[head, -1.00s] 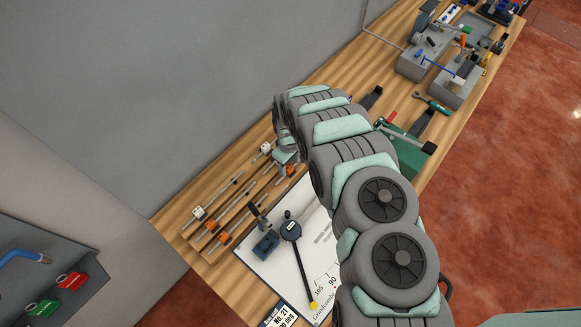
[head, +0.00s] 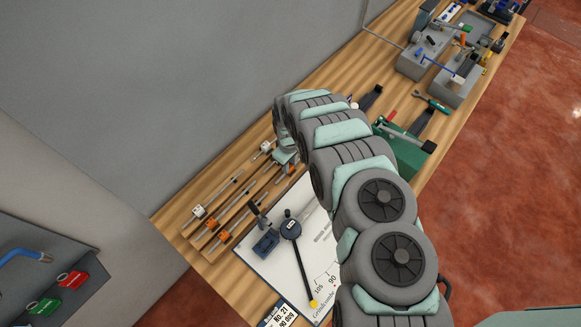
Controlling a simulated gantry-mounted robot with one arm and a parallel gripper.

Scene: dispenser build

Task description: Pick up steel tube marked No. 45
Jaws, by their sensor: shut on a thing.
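Several thin steel tubes (head: 226,187) lie side by side on the wooden bench at the left, running from lower left to upper right. A white clamp (head: 199,211) and two orange clamps (head: 211,224) sit near their lower left ends. Another white clamp (head: 267,147) shows at the far end. My gripper (head: 284,161) is low over the far ends of the tubes, shut on a steel tube. My arm hides most of the grip. No marking on the tubes is readable, so I cannot tell which one is No. 45.
A white sheet with angle marks (head: 262,262) lies right of the tubes, with a dark blue block (head: 265,243) and a black pointer (head: 291,230) on it. A green device (head: 408,150) and grey trays (head: 459,87) stand farther along the bench. A grey wall borders the left.

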